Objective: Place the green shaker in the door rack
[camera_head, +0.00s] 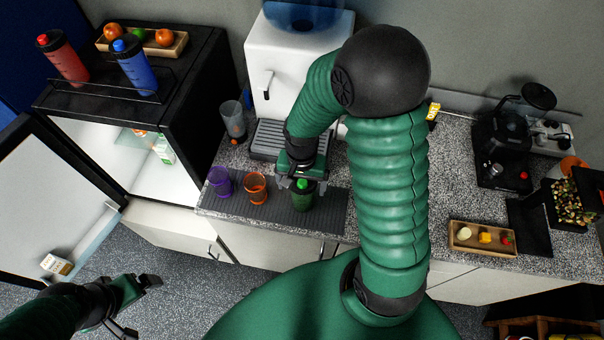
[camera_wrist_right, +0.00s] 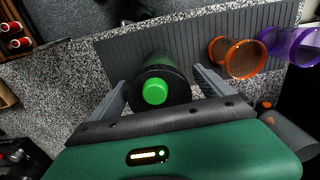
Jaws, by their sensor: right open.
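The green shaker (camera_head: 303,197) stands upright on a dark ribbed mat on the counter. In the right wrist view the shaker (camera_wrist_right: 156,85) shows from above, with a black lid and a bright green cap. My right gripper (camera_head: 300,183) is over it, open, with one finger on each side of the shaker. The fridge door (camera_head: 50,200) stands wide open at the left, and its rack (camera_head: 58,264) holds a small carton. My left gripper (camera_head: 140,300) is low at the left, near the open door, apart from any object; its jaws look spread.
An orange cup (camera_head: 256,187) and a purple cup (camera_head: 220,182) stand left of the shaker on the mat (camera_head: 332,208). A grey tumbler (camera_head: 234,120) and a white water dispenser (camera_head: 290,65) stand behind. Red and blue bottles stand on the fridge top (camera_head: 190,60).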

